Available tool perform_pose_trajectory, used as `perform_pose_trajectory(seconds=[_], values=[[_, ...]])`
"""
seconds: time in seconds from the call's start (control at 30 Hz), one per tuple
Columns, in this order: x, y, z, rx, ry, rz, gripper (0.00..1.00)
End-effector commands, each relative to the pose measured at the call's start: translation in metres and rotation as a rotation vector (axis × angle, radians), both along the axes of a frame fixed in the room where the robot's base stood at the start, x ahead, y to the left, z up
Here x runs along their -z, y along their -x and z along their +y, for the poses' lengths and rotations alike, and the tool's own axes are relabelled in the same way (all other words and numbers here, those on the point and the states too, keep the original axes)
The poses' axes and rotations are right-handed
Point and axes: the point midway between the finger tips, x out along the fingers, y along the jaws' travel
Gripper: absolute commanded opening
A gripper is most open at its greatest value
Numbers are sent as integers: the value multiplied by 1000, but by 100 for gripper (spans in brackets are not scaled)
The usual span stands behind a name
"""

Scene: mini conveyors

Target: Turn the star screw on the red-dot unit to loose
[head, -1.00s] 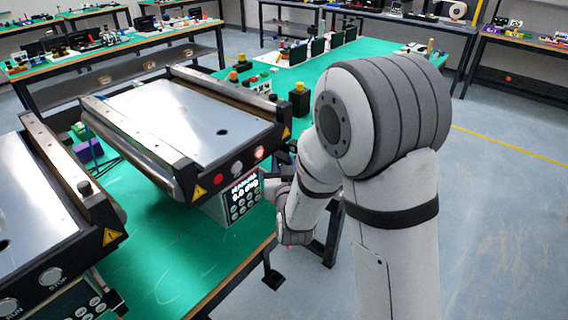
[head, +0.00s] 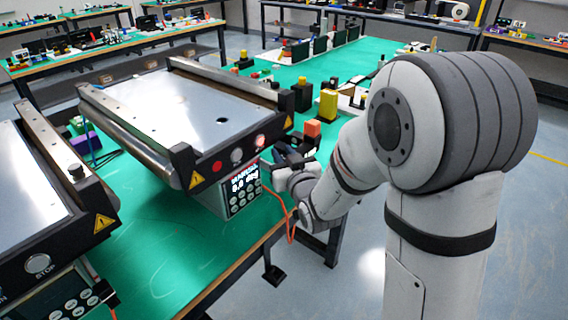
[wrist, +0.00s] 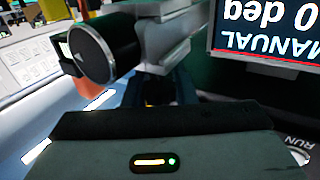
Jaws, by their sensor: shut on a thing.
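The unit with a red dot (head: 216,166) on its front is the middle conveyor (head: 180,110), with a shiny flat bed and a black end frame. Its control box display (head: 245,181) reads MANUAL and 0.0 deg; it also shows upside down in the wrist view (wrist: 270,28). My gripper (head: 284,157) is at the right end of this unit, beside the black frame. In the wrist view my gripper (wrist: 163,92) is shut in shadow. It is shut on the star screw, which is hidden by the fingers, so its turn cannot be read.
An orange block (head: 312,128) and a yellow block (head: 328,104) stand behind my gripper. An orange cable (head: 291,228) hangs by the table edge.

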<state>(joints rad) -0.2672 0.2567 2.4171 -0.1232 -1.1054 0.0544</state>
Motion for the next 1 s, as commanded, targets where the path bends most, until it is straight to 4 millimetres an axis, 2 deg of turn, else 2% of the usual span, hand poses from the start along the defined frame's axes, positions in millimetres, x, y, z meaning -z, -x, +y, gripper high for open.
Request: perform_pose_trajectory(seconds=[0.03, 0.7, 1.0], values=[[5, -1, -3, -34, 0, -6, 1], [-2, 5, 6, -646, -2, 2, 1], [-2, 8, 8, -836, -2, 0, 1]])
